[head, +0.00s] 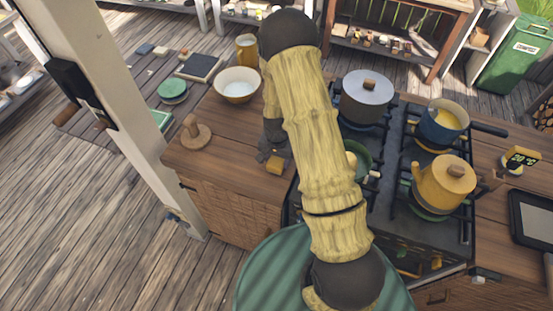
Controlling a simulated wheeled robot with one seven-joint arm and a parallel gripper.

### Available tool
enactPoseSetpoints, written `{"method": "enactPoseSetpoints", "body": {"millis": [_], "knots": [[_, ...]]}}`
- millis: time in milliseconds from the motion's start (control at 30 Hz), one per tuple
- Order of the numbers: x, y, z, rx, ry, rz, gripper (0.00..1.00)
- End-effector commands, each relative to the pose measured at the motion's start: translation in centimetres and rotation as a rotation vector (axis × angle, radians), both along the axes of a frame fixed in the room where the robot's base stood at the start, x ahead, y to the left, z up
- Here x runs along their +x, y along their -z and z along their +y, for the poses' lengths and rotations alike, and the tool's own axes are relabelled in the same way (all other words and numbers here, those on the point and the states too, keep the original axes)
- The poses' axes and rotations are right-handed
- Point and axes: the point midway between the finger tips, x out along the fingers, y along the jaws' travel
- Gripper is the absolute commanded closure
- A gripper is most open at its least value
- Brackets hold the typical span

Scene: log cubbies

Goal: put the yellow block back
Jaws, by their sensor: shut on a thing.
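The yellow block (274,167) is a small yellow-orange piece over the wooden counter left of the stove. My gripper (272,158) is dark and points down, with its jaws shut on the yellow block. The block is at or just above the counter top; I cannot tell whether it touches. My arm hides part of the gripper and much of the stove's left side.
A bowl (237,84) and a wooden stamp-like piece (194,132) stand on the counter. Right of my arm are a lidded grey pot (366,99), a blue pan (444,126) and a yellow kettle (443,186) on the stove. Some bare counter (228,160) lies left of my gripper.

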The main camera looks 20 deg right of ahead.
Motion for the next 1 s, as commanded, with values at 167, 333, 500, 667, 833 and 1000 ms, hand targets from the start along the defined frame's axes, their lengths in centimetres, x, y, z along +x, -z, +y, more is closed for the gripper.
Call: {"method": "enactPoseSetpoints", "body": {"millis": [167, 333, 500, 667, 833, 1000], "knots": [[0.0, 0.2, 0.0, 0.0, 0.0, 0.0, 0.35], [0.0, 0.2, 0.0, 0.0, -0.001, 0.0, 0.29], [0.0, 0.1, 0.1, 0.0, -0.001, 0.0, 0.29], [0.1, -0.5, 0.1, 0.0, -0.002, -0.002, 0.29], [0.1, -2.3, 0.1, 0.0, -0.001, -0.004, 0.29], [0.1, -4.7, 0.1, -0.001, -0.003, -0.004, 0.29]]}}
